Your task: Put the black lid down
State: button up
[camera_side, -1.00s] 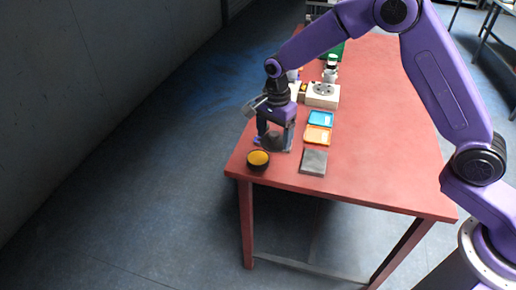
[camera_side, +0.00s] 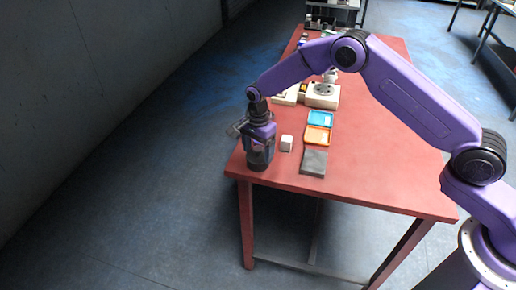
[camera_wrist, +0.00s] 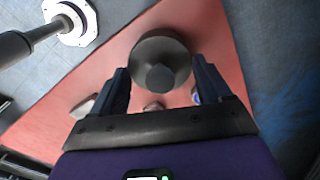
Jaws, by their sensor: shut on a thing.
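The black lid (camera_wrist: 160,50) is a round dark disc with a knob, seen between my fingers in the wrist view. My gripper (camera_side: 260,161) is shut on it, pointing down at the near left corner of the table; its two fingers (camera_wrist: 162,77) flank the knob. The dark round bowl with orange contents, seen earlier at this corner, is now hidden by the gripper and lid. I cannot tell whether the lid touches the bowl's rim.
A small white cube (camera_side: 287,143) stands just right of my gripper. The red table's (camera_side: 375,185) near right part is clear. Its left edge is close.

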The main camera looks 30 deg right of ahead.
aim_at(257, 149)
jog(key=shift+f, duration=0.15)
jog(key=o, duration=1)
jog(key=r, duration=1.7)
jog(key=shift+a+r, duration=0.2)
